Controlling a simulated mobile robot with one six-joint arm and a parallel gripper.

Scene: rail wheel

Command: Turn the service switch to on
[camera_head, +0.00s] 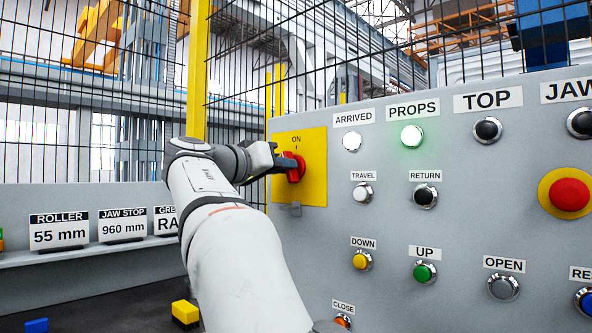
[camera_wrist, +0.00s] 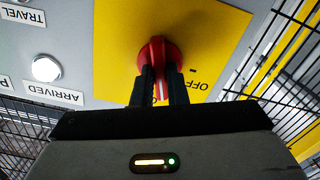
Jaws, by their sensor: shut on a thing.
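The service switch is a red rotary knob (camera_head: 293,167) on a yellow plate (camera_head: 314,180) at the left end of the grey control panel. The plate reads ON above the knob. In the wrist view the red knob (camera_wrist: 157,55) sits on the yellow plate (camera_wrist: 115,40), and the word OFF shows upside down beside it. My gripper (camera_head: 280,164) is shut on the knob; its two dark fingers (camera_wrist: 165,84) stand on either side of the knob's grip bar. A pale mark shows on the bar between the fingers. The fingers partly hide the knob.
The panel carries several labelled buttons, with the PROPS lamp (camera_head: 412,135) lit green and a red emergency button (camera_head: 569,194) at right. A mesh fence with a yellow post (camera_head: 198,70) stands behind. A shelf (camera_head: 90,255) with label plates is at left.

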